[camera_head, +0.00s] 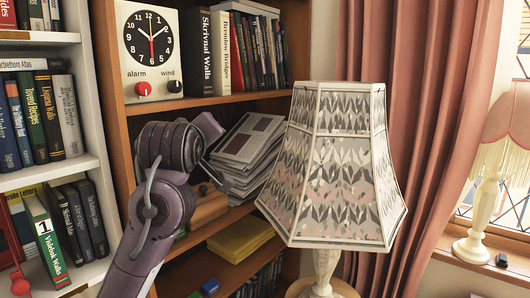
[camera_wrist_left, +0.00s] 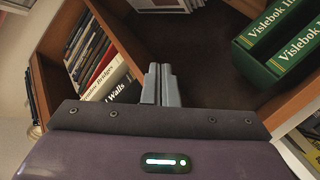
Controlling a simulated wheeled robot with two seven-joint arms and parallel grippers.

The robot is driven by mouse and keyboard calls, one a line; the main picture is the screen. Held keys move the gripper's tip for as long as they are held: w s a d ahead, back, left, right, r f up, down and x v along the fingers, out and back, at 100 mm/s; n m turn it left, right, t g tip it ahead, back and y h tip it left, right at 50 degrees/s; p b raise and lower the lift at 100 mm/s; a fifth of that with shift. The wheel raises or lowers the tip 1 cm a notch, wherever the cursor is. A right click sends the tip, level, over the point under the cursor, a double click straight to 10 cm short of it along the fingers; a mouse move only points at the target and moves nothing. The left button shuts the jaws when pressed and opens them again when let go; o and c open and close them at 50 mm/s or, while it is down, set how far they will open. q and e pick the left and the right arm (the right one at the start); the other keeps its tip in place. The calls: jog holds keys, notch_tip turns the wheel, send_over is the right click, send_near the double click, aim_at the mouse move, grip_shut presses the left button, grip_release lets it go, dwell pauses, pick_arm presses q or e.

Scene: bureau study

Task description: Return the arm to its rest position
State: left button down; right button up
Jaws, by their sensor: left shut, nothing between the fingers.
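My left arm (camera_head: 160,205) comes up from the bottom left in the head view. It is bent and raised in front of the wooden bookcase (camera_head: 112,75), with its wrist end near a stack of papers. The fingers point toward a dark shelf space (camera_wrist_left: 205,60). My right gripper is not in view.
The paper stack (camera_head: 248,150) leans on a shelf beside the arm. A patterned lampshade (camera_head: 335,165) stands close on the right. A clock (camera_head: 150,50) is above the arm. A white bookshelf (camera_head: 85,165) is at left. Green books (camera_wrist_left: 285,35) show in the wrist view.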

pick_arm(q)
jog(key=s+a+f+m+g, duration=0.15)
jog(key=s+f, duration=0.25)
jog(key=f, duration=0.7)
jog(key=s+a+f+m+g, duration=0.1)
jog(key=s+f+m+g, duration=0.2)
jog(key=f, duration=0.8)
jog(key=s+a+f+m+g, duration=0.15)
jog(key=s+f, duration=0.35)
jog(key=f, duration=0.7)
jog(key=s+a+f+m+g, duration=0.1)
jog(key=s+f+m+g, duration=0.15)
jog(key=s+f, duration=0.65)
jog(key=s+a+f+m+g, duration=0.2)
jog(key=s+f+g, duration=0.25)
jog(key=s, duration=0.85)
jog(key=s+f+x, duration=0.1)
jog(key=s+x, duration=0.2)
jog(key=x, duration=0.9)
jog(key=s+x, duration=0.3)
jog(key=x, duration=0.9)
jog(key=s+a+f+g, duration=0.1)
jog(key=s+a+f, duration=0.2)
jog(key=s+f, duration=1.8)
notch_tip(320, 180, down, 3)
jog(key=shift+g, duration=0.4)
jog(key=shift+w, duration=0.1)
